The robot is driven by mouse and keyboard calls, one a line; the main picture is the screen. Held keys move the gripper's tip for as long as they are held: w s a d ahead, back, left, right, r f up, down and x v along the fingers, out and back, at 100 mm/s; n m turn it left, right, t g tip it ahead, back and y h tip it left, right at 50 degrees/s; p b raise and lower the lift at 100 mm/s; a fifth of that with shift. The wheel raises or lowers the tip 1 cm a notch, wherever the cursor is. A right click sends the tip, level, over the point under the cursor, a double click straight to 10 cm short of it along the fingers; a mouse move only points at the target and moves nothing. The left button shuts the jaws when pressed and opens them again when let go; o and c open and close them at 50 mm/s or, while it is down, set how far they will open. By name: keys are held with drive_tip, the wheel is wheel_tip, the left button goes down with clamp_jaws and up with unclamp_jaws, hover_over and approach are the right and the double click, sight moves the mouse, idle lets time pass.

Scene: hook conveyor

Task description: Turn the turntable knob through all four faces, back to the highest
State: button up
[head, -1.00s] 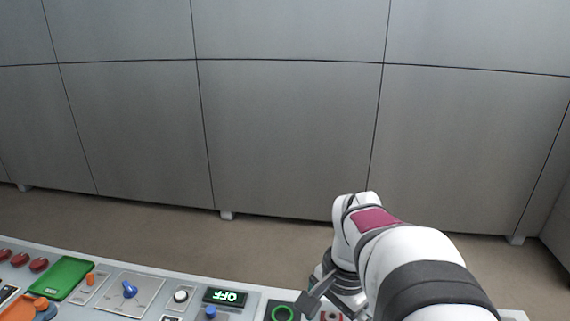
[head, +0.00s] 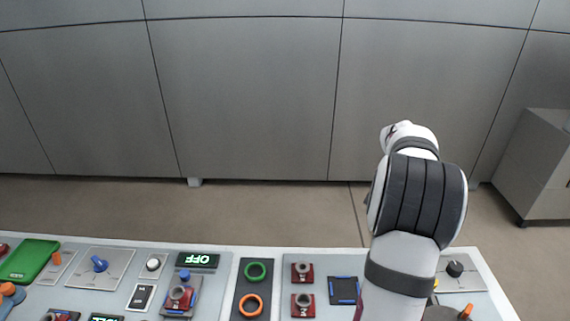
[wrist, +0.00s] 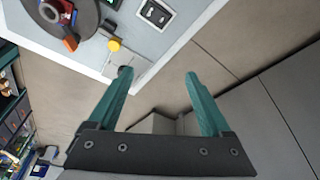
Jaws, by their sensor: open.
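My gripper (wrist: 159,74) shows in the wrist view with its two teal fingers apart and nothing between them. In the head view my arm hides it. A dark round turntable (wrist: 88,14) is at the top left of the wrist view, with an orange-red block on it. A black knob (wrist: 124,71) is near the panel's corner, beside the left fingertip in the picture; I cannot tell whether they touch. In the head view a black knob (head: 455,268) stands on a grey plate right of my arm. Which knob drives the turntable is not clear.
The console (head: 340,262) carries green and orange rings (head: 255,271), red-based fittings (head: 302,272), a blue knob (head: 100,263) and an OFF display (head: 198,260). A yellow knob (wrist: 114,45) is beside the turntable. A grey cabinet (head: 535,165) stands at right; floor lies beyond the console.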

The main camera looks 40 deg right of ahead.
sight(456, 266)
drive_tip(key=s+d+f+m+g, duration=0.1)
drive_tip(key=s+d+f+m, duration=0.25)
drive_tip(key=s+d, duration=0.75)
drive_tip(key=shift+h, duration=0.4)
drive_tip(key=x, duration=0.5)
drive_tip(key=s+a+x, duration=0.1)
drive_tip(key=x, duration=1)
drive_tip(key=shift+s+a+f, duration=0.1)
drive_tip(key=shift+s+a, duration=0.1)
clamp_jaws()
